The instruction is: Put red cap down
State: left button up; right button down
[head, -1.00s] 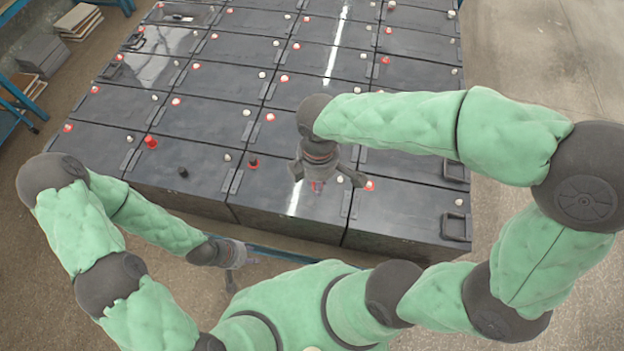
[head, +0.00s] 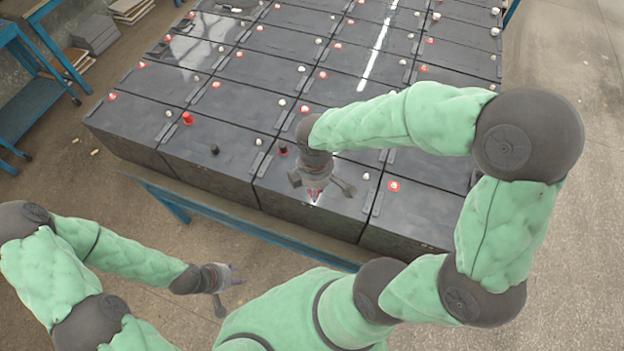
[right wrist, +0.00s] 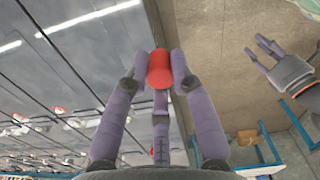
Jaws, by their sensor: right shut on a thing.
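My right gripper (head: 316,196) is over the front row of black batteries in the head view, pointing down. In the right wrist view its fingers (right wrist: 160,72) are shut on a red cap (right wrist: 160,62). In the head view only a bit of red shows between those fingers. Whether the cap touches the battery top is hard to tell. Another red cap (head: 187,118) stands on a front battery to the left. My left gripper (head: 228,283) is open and empty, in front of the battery table; it also shows in the right wrist view (right wrist: 265,55).
Rows of black batteries (head: 225,120) with red-ringed and pale terminals fill the blue-framed table (head: 235,227). A black terminal (head: 214,149) and a dark terminal with a red ring (head: 283,150) stand near the front edge. A blue rack (head: 40,95) is at left. Floor at right is clear.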

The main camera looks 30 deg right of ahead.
jog(key=w+d+f, duration=0.1)
jog(key=w+f, duration=0.1)
jog(key=w+d+f, duration=0.1)
jog(key=w+f, duration=0.1)
jog(key=w+d+f, duration=0.1)
jog(key=w+f, duration=0.1)
jog(key=shift+w+d+f+b, duration=0.15)
jog(key=shift+w+d+b, duration=0.1)
jog(key=shift+d+b, duration=0.1)
jog(key=shift+w+d+f, duration=0.2)
jog(key=shift+w+f, duration=0.2)
jog(key=shift+f, duration=0.2)
jog(key=shift+w+f, duration=0.1)
jog(key=shift+f, duration=1.45)
jog(key=shift+f+b, duration=0.1)
jog(key=shift+b, duration=0.25)
jog(key=c, duration=1.4)
grip_release()
jog(key=o, duration=0.3)
jog(key=shift+o, duration=0.2)
